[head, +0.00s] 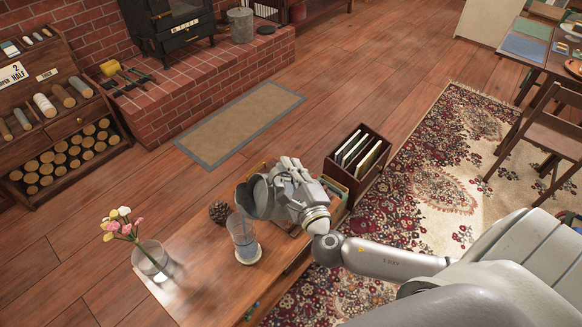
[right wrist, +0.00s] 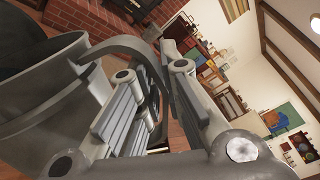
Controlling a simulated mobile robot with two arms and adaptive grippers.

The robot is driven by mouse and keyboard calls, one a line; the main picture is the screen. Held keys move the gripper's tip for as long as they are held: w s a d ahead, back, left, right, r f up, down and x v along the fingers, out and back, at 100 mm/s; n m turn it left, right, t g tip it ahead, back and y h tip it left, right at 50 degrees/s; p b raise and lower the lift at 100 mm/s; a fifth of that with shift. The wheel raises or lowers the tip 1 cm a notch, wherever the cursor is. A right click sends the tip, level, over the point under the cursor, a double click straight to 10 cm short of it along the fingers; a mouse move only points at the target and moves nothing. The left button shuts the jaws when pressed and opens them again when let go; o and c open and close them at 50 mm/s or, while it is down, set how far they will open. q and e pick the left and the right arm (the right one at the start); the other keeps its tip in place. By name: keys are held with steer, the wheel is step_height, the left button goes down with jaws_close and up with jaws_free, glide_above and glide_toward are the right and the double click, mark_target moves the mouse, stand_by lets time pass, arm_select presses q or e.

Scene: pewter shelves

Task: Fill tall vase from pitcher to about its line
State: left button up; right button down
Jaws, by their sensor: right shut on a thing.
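The tall vase (head: 243,240) is a clear glass standing upright on a round coaster on the wooden table. Its lower part looks bluish, but I cannot make out its line or the level inside. The grey metal pitcher (head: 257,197) is held above the table, tilted with its mouth toward the left, close behind the vase's rim. I cannot see any stream between them. My right gripper (head: 290,187) is shut on the pitcher's handle. In the right wrist view the pitcher (right wrist: 45,100) fills the left side, its handle (right wrist: 118,48) running between my fingers. My left gripper is out of view.
A glass vase with pink, white and yellow flowers (head: 150,262) stands left of the tall vase. A pine cone (head: 219,212) lies near the table's back edge. A dark box of records (head: 355,160) stands beyond the table. The table front is mostly clear.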

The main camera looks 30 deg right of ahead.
steer(key=shift+w+a+r+n+p, duration=0.25)
steer(key=shift+a+r+n+p, duration=0.7)
steer(key=shift+p, duration=1.5)
stand_by(5.5)
